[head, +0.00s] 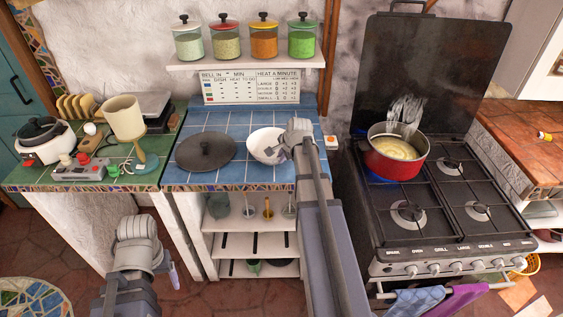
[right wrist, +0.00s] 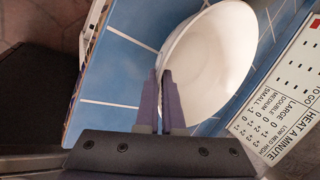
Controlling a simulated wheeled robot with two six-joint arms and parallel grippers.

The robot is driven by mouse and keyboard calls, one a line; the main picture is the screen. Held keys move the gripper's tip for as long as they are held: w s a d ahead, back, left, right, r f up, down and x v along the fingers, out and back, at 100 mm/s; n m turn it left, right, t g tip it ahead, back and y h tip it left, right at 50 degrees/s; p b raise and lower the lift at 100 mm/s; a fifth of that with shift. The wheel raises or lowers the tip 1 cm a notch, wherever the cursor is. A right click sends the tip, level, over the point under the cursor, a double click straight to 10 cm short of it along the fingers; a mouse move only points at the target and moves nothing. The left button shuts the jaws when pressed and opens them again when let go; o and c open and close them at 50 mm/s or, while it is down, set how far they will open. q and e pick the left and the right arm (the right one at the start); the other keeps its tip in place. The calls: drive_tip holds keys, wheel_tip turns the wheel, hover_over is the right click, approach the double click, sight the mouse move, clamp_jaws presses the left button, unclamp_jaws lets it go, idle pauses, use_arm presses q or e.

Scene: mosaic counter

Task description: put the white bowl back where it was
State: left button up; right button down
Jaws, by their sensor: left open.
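The white bowl (head: 263,147) is at the right side of the blue-tiled counter (head: 232,119), right of a dark round lid (head: 205,152). My right gripper (head: 297,150) is at the bowl's right side. In the right wrist view, its two fingers (right wrist: 159,105) are close together with the edge of the bowl (right wrist: 208,62) between them. I cannot tell whether the bowl rests on the tiles or is slightly raised. My left gripper (head: 140,255) is low in front of the counters, away from the bowl, open and empty; its fingers are mostly hidden.
A stove (head: 440,210) with a red pot (head: 396,160) stands right of the blue counter. A green counter at the left holds a lamp (head: 127,125), a white cooker (head: 42,142) and a toast rack (head: 77,106). A heating chart (head: 250,86) stands behind the bowl.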

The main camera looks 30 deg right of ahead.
drive_tip(key=c, duration=1.5)
unclamp_jaws()
drive_tip(key=shift+f, duration=0.1)
drive_tip(key=o, duration=0.5)
drive_tip(key=shift+c, duration=0.2)
drive_tip(key=shift+r, duration=0.3)
drive_tip(key=p+v, duration=1)
drive_tip(key=v, duration=0.1)
drive_tip(key=shift+s+r+p, duration=0.25)
drive_tip(key=shift+r+p, duration=0.05)
drive_tip(key=shift+r, duration=0.05)
